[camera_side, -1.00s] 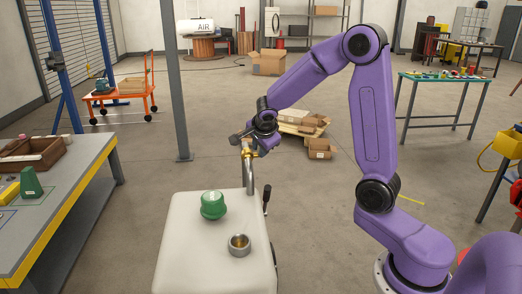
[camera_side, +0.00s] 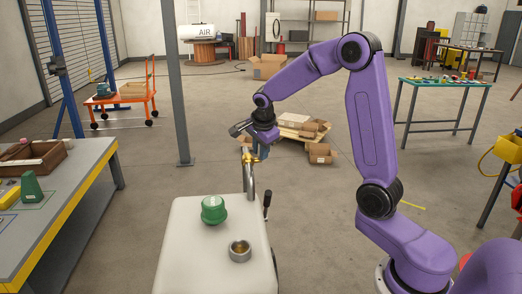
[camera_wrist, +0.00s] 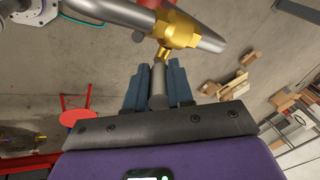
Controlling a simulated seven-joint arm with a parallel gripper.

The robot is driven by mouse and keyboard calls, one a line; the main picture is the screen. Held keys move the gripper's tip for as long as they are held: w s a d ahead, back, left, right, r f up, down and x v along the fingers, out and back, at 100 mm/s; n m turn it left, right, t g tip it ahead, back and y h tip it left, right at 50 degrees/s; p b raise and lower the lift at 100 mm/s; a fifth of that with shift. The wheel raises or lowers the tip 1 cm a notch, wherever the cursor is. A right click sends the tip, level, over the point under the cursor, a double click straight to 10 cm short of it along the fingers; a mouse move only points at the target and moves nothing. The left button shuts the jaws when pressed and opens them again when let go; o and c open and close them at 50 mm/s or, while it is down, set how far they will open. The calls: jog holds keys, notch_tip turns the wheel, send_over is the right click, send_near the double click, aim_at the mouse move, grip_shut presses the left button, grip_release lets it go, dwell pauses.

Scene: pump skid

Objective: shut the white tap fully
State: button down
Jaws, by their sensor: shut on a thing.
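A brass valve (camera_wrist: 180,30) sits on a bright steel pipe in the wrist view. A short stem joins it to a grey lever handle (camera_wrist: 157,88); I see no white on this tap. My gripper (camera_wrist: 158,72) has its two blue-grey fingers on either side of the handle, shut on it. In the side view the steel pipe (camera_side: 249,180) rises from the white skid top, and my gripper (camera_side: 262,152) is at its upper end, just right of the pipe. The valve is mostly hidden there, and the handle's exact angle is hard to tell.
The white skid top (camera_side: 190,245) bears a green domed cap (camera_side: 214,210) and a round metal cup (camera_side: 240,251). A black lever (camera_side: 266,200) stands at its right edge. A workbench (camera_side: 70,205) is at the left. Open floor surrounds the skid.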

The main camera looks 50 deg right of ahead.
jog(key=c, duration=1)
grip_release()
jog(key=shift+r, duration=0.1)
jog(key=v, duration=1.7)
jog(key=shift+r, duration=0.2)
